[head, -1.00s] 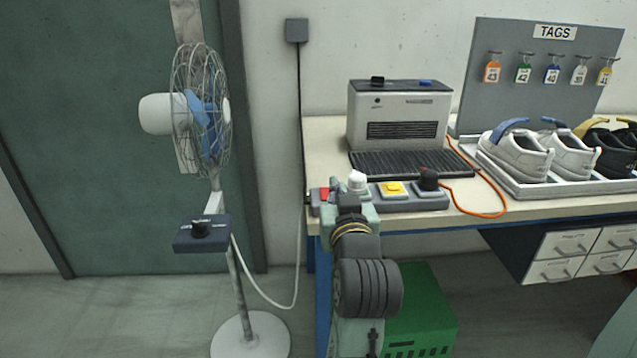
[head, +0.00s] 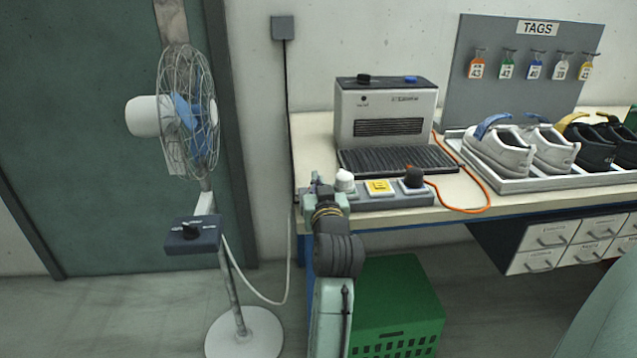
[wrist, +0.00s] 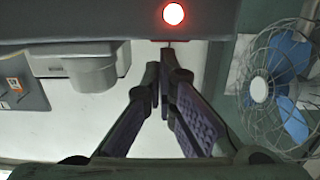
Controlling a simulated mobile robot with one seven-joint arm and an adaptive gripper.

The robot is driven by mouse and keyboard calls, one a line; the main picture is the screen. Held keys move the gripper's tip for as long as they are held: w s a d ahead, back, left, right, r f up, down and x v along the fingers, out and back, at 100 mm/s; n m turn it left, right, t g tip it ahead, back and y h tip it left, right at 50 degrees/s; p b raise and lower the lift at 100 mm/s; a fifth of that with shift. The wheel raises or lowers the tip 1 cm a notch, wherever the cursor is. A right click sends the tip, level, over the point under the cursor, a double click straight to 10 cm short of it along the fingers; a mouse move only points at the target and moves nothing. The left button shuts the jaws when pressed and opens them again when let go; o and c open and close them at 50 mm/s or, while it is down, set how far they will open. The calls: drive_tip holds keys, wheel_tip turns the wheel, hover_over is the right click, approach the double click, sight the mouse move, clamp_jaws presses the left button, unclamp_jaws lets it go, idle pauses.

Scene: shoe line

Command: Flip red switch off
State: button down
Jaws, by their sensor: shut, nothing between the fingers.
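The grey control box (head: 392,203) lies along the front left edge of the workbench. It carries a white knob (head: 345,180), a yellow button (head: 380,187) and a black knob (head: 413,177). Its left end, with the red switch, is hidden behind my gripper (head: 318,184) in the head view. In the upside-down wrist view, a thin red edge, apparently the red switch (wrist: 173,41), shows at the box's edge. A red lamp (wrist: 173,14) glows on the box's face. My gripper (wrist: 160,72) is shut and empty, its tips close to the red edge; contact cannot be told.
A fan (head: 190,115) on a stand with its control box (head: 192,236) is left of the bench. A grey heater-like machine (head: 385,107) stands behind the control box. An orange cable (head: 480,209) and a shoe tray (head: 515,178) lie right. A green crate (head: 400,305) is below.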

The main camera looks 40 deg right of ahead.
drive_tip(key=shift+w+f, duration=0.15)
drive_tip(key=shift+f, duration=0.1)
drive_tip(key=shift+w+d, duration=0.3)
drive_tip(key=shift+w, duration=0.1)
drive_tip(key=r+p, duration=0.2)
drive_tip(key=r, duration=0.1)
drive_tip(key=r+p, duration=0.1)
drive_tip(key=shift+w+d+r+p, duration=0.15)
drive_tip(key=shift+w+r+p, duration=0.05)
drive_tip(key=shift+w+p, duration=0.2)
drive_tip(key=s+a+r+b, duration=0.2)
drive_tip(key=s+a+r, duration=0.1)
drive_tip(key=s, duration=0.5)
drive_tip(key=shift+a+r+b, duration=0.3)
drive_tip(key=shift+a, duration=0.55)
